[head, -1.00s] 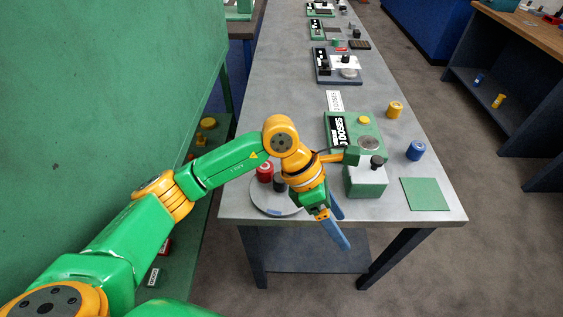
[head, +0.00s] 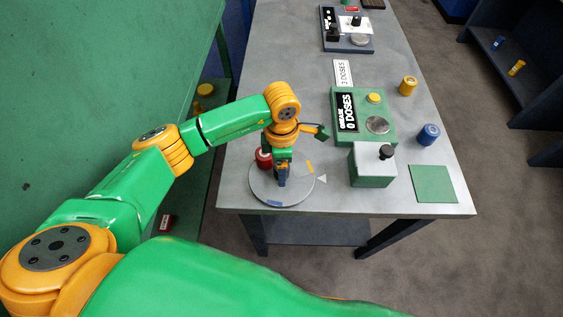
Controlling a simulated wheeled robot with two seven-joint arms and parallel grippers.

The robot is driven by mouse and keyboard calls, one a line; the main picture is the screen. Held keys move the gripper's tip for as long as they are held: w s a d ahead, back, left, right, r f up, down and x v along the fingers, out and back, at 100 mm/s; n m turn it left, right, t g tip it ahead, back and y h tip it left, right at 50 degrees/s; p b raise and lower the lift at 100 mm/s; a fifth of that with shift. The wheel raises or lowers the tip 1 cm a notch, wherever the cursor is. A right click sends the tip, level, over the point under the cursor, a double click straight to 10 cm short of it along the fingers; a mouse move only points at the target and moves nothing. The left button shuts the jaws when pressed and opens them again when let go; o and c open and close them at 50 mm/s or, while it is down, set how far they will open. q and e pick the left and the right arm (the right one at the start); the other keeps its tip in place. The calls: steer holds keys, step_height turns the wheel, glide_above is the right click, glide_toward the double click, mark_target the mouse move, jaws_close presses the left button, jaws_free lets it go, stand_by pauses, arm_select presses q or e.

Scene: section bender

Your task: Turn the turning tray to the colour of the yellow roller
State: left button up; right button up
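The turning tray (head: 260,189) is a grey disc at the near left of the table. Its rim shows a blue mark (head: 274,203) at the front and a yellow-orange mark (head: 309,167) at the right. A white pointer (head: 321,179) lies just right of the rim. A red roller (head: 263,154) stands at the tray's far side, partly hidden. My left gripper (head: 282,182) points down over the tray's middle and hides its dark knob; its grip is unclear. The yellow roller (head: 408,86) stands apart at the table's right side. My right gripper is out of view.
A green device with a "0 DOSES" display (head: 346,112) and a white-topped box with a black knob (head: 373,160) stand right of the tray. A blue roller (head: 428,134) and a green square (head: 433,184) are farther right. The table's front edge is close to the tray.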

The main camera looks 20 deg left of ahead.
arm_select(q)
steer(key=shift+s+r, duration=0.1)
steer(key=shift+s, duration=0.05)
steer(key=c, duration=0.7)
jaws_close()
stand_by(0.3)
